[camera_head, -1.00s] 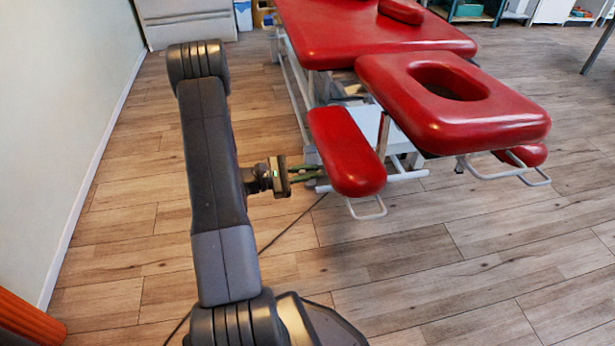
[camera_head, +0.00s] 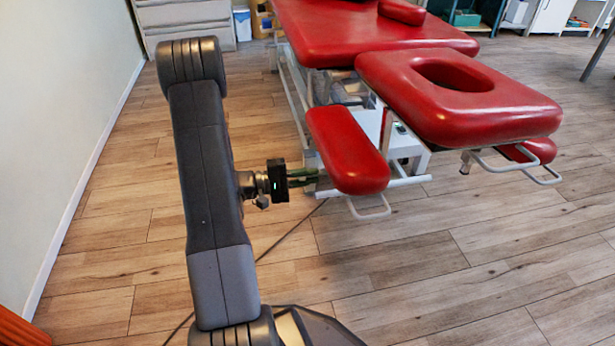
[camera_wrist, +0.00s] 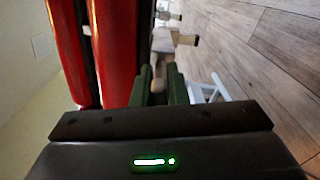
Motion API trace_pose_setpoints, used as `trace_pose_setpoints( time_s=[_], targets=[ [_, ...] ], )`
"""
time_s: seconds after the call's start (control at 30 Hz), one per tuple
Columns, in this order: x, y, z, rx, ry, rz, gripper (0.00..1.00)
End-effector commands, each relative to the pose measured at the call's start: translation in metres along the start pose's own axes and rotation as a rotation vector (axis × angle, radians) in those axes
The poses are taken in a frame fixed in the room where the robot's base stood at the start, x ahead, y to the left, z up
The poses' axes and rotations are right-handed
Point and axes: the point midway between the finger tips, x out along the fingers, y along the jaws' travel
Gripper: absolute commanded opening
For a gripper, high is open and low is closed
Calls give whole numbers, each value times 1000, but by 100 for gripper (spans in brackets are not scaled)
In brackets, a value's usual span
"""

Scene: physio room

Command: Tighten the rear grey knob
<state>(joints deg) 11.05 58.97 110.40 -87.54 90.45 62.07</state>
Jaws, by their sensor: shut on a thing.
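My gripper (camera_head: 312,176) reaches in from the left at the near red armrest (camera_head: 346,150) of the treatment couch (camera_head: 455,98). Its green fingers (camera_wrist: 160,82) are close together at the armrest's left side, low down. In the wrist view a small pale part shows between the fingers. It fits the rear grey knob, but the fingers cover most of it and its outline is unclear. The gripper is shut on it. Beyond the fingertips, a short pale-ended peg (camera_wrist: 186,40) sticks out to the right, apart from the gripper.
A white looped handle (camera_head: 370,208) juts out below the armrest's near end. The couch's white frame (camera_head: 405,182) is close to the right of my gripper. A dark cable (camera_head: 290,232) lies on the wooden floor. The floor in front is clear.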

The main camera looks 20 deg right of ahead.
Motion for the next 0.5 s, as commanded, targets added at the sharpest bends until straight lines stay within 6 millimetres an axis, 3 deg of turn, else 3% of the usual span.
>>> trace_pose_setpoints(
  time_s=[0.5],
  targets=[
    [0, -3, -1, 206, 3, -1, 0]
  ],
)
